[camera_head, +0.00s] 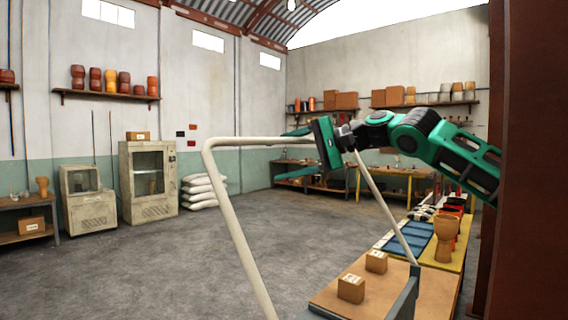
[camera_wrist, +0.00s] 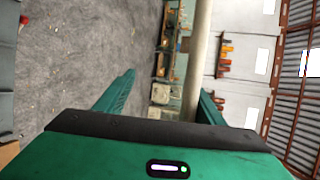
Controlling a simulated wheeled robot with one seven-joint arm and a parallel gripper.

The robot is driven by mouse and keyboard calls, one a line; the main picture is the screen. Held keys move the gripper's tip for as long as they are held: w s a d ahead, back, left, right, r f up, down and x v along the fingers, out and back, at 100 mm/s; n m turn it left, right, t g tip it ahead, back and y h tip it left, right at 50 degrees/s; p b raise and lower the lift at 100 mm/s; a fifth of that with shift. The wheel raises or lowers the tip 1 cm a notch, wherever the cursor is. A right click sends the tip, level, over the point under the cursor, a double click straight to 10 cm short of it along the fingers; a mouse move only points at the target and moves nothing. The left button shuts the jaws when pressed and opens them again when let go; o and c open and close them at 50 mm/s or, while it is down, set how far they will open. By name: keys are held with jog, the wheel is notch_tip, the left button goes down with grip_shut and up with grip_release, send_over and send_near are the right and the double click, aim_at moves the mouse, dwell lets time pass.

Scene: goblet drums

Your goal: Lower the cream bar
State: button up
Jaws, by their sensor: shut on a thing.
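The cream bar (camera_head: 240,232) is a bent round tube. In the head view its top runs level across the middle, one leg comes down at the front left, and the other slopes down behind my gripper to the bench at the right. My gripper (camera_head: 286,155) is at the level top part, its fingers pointing left, and is shut on the bar. In the wrist view the bar (camera_wrist: 197,60) runs up between the fingers of my gripper (camera_wrist: 168,83), nearer the right finger. The exact contact is hidden by the gripper body.
A wooden bench (camera_head: 378,299) with two small cartons (camera_head: 351,289) stands below right. A goblet drum (camera_head: 445,238) stands on a yellow table behind it. A rust-brown post (camera_head: 535,160) rises close at the right.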

jog(key=o, duration=0.5)
jog(key=v, duration=1)
jog(key=shift+w+d+f, duration=0.15)
jog(key=shift+d+f, duration=0.1)
jog(key=shift+d, duration=0.3)
jog(key=shift+c, duration=0.2)
jog(key=shift+s+r, duration=0.75)
jog(key=shift+s, duration=0.3)
jog(key=c, duration=0.3)
jog(key=shift+s+d+r, duration=0.1)
jog(key=shift+d+r, duration=0.6)
jog(key=shift+r, duration=0.15)
jog(key=c, duration=0.5)
jog(key=d+r, duration=0.6)
jog(key=r, duration=0.1)
jog(key=shift+d+r, duration=0.2)
jog(key=shift+d, duration=0.2)
jog(key=shift+s+d, duration=0.1)
jog(key=shift+s, duration=0.05)
